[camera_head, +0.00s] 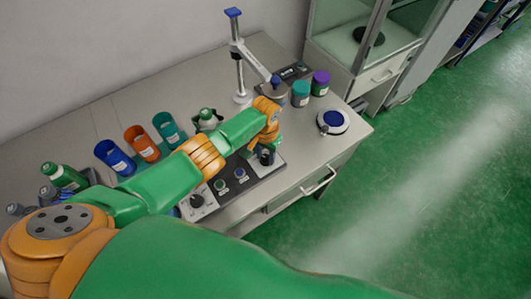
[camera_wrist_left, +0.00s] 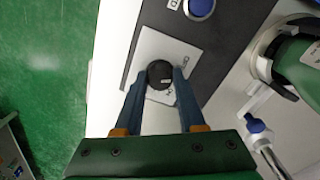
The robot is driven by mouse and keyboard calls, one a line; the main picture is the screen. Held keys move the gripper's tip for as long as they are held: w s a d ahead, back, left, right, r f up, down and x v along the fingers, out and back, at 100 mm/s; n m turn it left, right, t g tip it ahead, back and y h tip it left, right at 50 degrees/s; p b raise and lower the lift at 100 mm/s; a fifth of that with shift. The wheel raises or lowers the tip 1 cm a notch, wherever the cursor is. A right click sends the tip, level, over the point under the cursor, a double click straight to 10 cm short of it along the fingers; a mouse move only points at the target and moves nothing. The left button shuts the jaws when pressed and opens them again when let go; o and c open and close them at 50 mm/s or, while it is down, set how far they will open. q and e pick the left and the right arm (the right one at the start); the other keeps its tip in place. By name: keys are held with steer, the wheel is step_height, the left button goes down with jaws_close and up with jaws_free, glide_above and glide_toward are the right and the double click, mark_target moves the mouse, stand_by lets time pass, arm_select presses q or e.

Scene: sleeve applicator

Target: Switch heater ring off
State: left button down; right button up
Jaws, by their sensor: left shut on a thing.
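My left gripper (camera_wrist_left: 159,82) is shut on a round black knob (camera_wrist_left: 160,71), with one blue-grey finger on each side of it. The knob sits on a pale square plate (camera_wrist_left: 150,45) with small marks, too small to read. In the head view the knob (camera_head: 266,156) shows at the right end of the dark control panel (camera_head: 250,184), and my left gripper reaches down over it and is partly hidden by my arm. A blue button (camera_wrist_left: 200,8) lies along the panel. I cannot tell the heater's state. My right gripper is not in view.
A second dark knob (camera_head: 197,201) is at the panel's left end. A stand (camera_head: 239,70) rises at the back. A round blue-topped device (camera_head: 333,122) sits near the right edge.

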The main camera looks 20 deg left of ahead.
mark_target(266, 157)
arm_select(q)
steer(key=shift+w+r+n+p, duration=0.15)
steer(key=shift+n+p, duration=0.15)
steer(key=shift+n, duration=1.6)
steer(key=c, duration=0.5)
jaws_free()
step_height(266, 157, up, 3)
steer(key=shift+p, duration=1.15)
step_height(266, 157, up, 3)
steer(key=shift+b, duration=0.5)
steer(key=shift+r, duration=0.5)
